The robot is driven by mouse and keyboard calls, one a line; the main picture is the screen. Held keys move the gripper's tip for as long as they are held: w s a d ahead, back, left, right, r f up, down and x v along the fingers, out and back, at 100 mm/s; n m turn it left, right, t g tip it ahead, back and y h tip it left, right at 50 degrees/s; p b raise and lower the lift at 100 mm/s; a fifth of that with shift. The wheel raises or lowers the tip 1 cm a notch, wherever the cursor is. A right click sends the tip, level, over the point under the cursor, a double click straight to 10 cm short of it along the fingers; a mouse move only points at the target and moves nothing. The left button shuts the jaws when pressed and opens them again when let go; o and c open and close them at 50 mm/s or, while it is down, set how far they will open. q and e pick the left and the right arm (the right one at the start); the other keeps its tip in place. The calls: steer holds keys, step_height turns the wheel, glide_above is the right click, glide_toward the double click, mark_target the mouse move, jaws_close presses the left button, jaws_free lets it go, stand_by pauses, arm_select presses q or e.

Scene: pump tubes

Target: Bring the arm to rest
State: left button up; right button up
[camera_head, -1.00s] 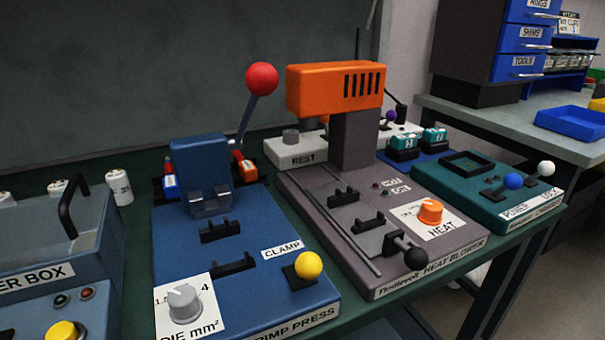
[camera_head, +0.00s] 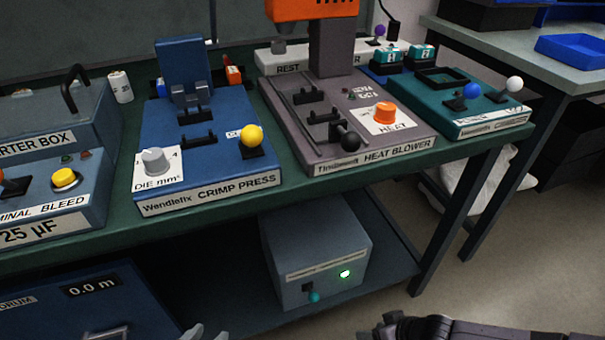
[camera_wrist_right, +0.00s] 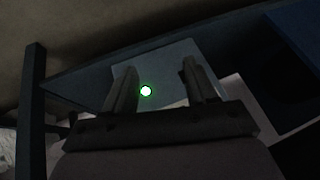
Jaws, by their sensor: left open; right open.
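My right arm enters the head view low at the right. Its dark gripper (camera_head: 392,326) is at the bottom edge, in front of the bench and apart from everything. In the right wrist view the two fingers of this gripper (camera_wrist_right: 158,82) stand apart with nothing between them; a grey box with a green light shows beyond.
The bench carries a blue crimp press (camera_head: 205,193), a heat blower (camera_head: 345,160) and a teal lever unit (camera_head: 470,110). The grey box (camera_head: 315,250) sits on the lower shelf, with a blue unit (camera_head: 60,305) at left.

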steer(key=s+a+r+t+y+p, duration=0.1)
steer(key=s+a+r+y+p, duration=0.15)
steer(key=a+r+p, duration=0.4)
steer(key=s+a+r+t+y+p, duration=0.1)
steer(key=s+a+r+p, duration=0.3)
steer(key=a+r, duration=0.6)
steer(key=d+r+t+h+p, duration=0.1)
steer(key=d+r+t+p, duration=0.2)
steer(key=d+r+p, duration=0.5)
steer(key=s+d+r+h+p, duration=0.1)
steer(key=d+r+h, duration=0.1)
steer(key=d, duration=0.4)
steer(key=s+d+r+m+t+h+p, duration=0.1)
steer(key=s+d+r+h, duration=0.1)
steer(key=d, duration=0.4)
step_height(320, 180, up, 3)
steer(key=shift+d+f+m+h, duration=0.2)
steer(key=shift+m+h, duration=0.1)
steer(key=shift+h, duration=0.45)
steer(key=shift+s+a, duration=0.1)
steer(key=shift+c, duration=1.4)
arm_select(q)
step_height(320, 180, up, 15)
steer(key=s+a+y, duration=0.1)
steer(key=s+a, duration=0.1)
steer(key=a, duration=0.1)
steer(key=shift+s+n, duration=0.2)
steer(key=shift+n, duration=0.1)
